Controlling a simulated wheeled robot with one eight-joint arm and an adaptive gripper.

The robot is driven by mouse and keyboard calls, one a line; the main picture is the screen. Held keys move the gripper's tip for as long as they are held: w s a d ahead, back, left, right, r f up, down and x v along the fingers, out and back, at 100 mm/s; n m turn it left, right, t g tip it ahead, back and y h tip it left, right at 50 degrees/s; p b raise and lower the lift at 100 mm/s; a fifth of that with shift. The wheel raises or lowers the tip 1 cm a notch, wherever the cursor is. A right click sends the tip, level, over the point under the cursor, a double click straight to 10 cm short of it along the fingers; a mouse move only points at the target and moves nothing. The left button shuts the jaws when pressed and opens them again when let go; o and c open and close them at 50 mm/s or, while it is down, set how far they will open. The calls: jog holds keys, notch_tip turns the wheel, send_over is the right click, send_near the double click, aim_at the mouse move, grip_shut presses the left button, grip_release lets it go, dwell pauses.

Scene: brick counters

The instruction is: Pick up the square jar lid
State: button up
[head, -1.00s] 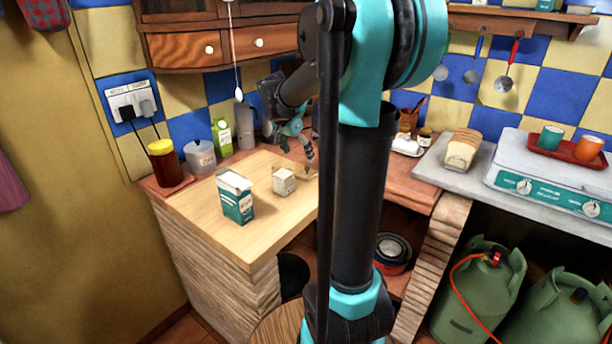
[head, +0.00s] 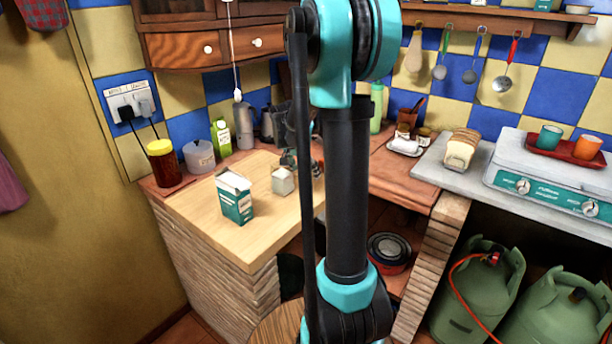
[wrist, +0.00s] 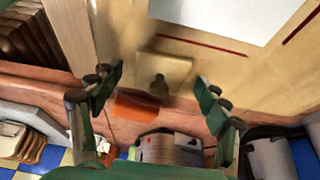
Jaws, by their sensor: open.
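In the head view my gripper (head: 302,160) is low over the board's back right part, partly behind my arm.
A red-brown jar (head: 164,163), a lidded pot (head: 199,156) and a green carton (head: 222,137) line the back left. The board's front is clear.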

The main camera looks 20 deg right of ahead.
jog(key=shift+c, duration=0.3)
jog(key=c, duration=1)
jog(key=shift+r, duration=0.1)
